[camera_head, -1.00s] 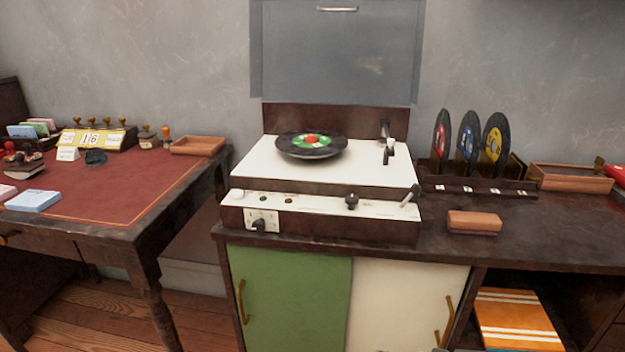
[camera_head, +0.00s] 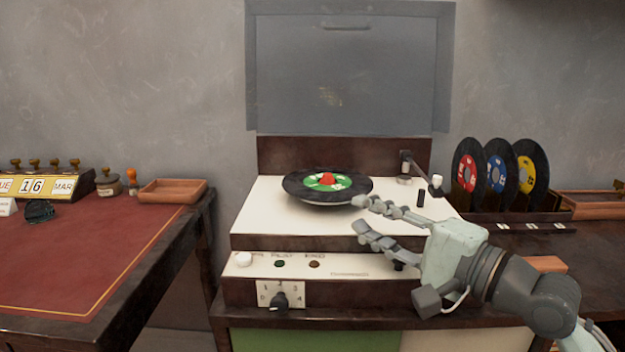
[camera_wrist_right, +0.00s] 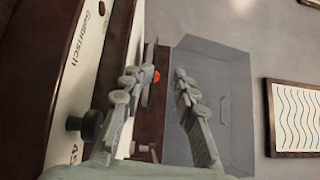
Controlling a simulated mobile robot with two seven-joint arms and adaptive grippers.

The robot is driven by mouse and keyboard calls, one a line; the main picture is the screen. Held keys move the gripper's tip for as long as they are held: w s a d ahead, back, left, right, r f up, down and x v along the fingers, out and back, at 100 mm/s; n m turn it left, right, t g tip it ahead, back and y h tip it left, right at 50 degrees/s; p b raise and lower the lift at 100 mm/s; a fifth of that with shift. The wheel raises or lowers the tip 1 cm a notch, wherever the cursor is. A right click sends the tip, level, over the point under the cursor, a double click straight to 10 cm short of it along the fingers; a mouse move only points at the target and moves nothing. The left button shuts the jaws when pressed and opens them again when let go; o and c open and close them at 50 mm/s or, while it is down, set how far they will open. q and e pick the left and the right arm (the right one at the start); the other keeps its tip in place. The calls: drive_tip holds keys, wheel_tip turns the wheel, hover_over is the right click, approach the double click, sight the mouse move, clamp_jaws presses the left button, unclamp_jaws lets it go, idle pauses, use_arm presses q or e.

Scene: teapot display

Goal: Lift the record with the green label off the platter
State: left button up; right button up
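The black record with the green label (camera_head: 300,189) lies flat on the platter of the white-topped record player (camera_head: 265,222). A red piece (camera_head: 327,179) stands at its centre; it also shows in the right wrist view (camera_wrist_right: 156,76). The platter is mostly hidden under the record. My right gripper (camera_head: 360,214) is open and empty, its fingers pointing left just right of and in front of the record, apart from its rim as far as I can tell. In the right wrist view its two fingers (camera_wrist_right: 158,75) are spread. My left gripper is not in view.
The tonearm (camera_head: 421,172) is at the deck's right rear, behind my right gripper. Records with red, blue and yellow labels (camera_head: 527,172) stand in a rack at right. The raised grey lid (camera_head: 345,75) is behind. A red-topped desk (camera_head: 100,250) is at left.

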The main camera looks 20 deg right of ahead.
sight(329, 202)
drive_tip(key=shift+s+d+n, duration=0.15)
drive_tip(key=shift+d+n, duration=0.15)
drive_tip(key=shift+x, duration=0.95)
drive_tip(key=shift+f+x, duration=0.15)
drive_tip(key=shift+x, duration=1.2)
drive_tip(key=shift+f+x, duration=0.2)
drive_tip(key=shift+x, duration=1.15)
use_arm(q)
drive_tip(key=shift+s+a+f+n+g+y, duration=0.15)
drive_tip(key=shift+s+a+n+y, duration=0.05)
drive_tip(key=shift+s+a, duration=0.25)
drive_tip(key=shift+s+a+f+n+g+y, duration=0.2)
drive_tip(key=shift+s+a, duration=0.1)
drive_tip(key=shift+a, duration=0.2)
use_arm(e)
drive_tip(key=shift+d, duration=0.1)
clamp_jaws()
